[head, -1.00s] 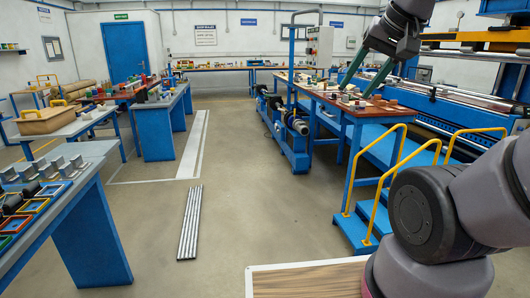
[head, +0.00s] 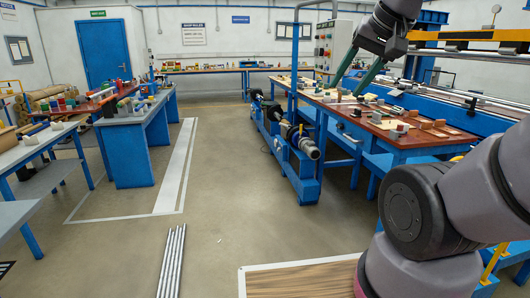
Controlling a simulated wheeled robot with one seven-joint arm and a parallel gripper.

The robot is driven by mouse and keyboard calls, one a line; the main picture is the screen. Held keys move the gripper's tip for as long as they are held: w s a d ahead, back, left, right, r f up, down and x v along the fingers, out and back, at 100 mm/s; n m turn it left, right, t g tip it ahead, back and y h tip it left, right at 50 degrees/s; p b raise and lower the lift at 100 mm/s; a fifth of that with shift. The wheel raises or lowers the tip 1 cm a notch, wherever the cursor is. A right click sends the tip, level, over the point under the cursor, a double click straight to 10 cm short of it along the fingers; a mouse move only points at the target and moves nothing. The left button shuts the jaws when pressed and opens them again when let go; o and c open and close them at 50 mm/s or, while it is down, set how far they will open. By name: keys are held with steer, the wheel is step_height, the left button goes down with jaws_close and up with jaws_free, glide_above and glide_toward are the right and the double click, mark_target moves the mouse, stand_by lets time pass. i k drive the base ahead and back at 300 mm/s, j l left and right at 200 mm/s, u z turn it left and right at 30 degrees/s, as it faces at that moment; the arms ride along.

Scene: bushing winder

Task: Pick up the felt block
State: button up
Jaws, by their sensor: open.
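I cannot single out the felt block for certain at this size. Several small grey, tan and brown pieces lie on the brown-topped bench (head: 448,138) at the right, among them a grey block (head: 402,128). My gripper (head: 345,90) hangs at the upper right, its two green fingers spread apart and pointing down to the left. Nothing shows between them. In the picture the fingertips overlap the far part of that bench, and their height above it is hard to judge.
A blue frame with rollers (head: 305,148) stands along the bench's left side. Metal bars (head: 172,262) lie on the floor ahead, left of a wood-patterned panel (head: 300,281). Blue-legged tables (head: 135,117) with small goods line the left. The middle aisle floor is clear.

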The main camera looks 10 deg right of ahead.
mark_target(376, 119)
steer(key=i+z, duration=0.1)
steer(key=i, duration=0.85)
steer(key=i+j, duration=0.2)
steer(key=i, duration=0.75)
steer(key=i+j+z, duration=0.1)
steer(key=i+z, duration=0.35)
steer(key=i+j+z, duration=0.2)
steer(key=i+z, duration=0.25)
steer(key=i+j+z, duration=0.6)
steer(key=j+z, duration=0.25)
steer(key=i+j+z, duration=0.25)
steer(key=j, duration=0.15)
steer(key=j+z, duration=0.2)
steer(key=j, duration=0.15)
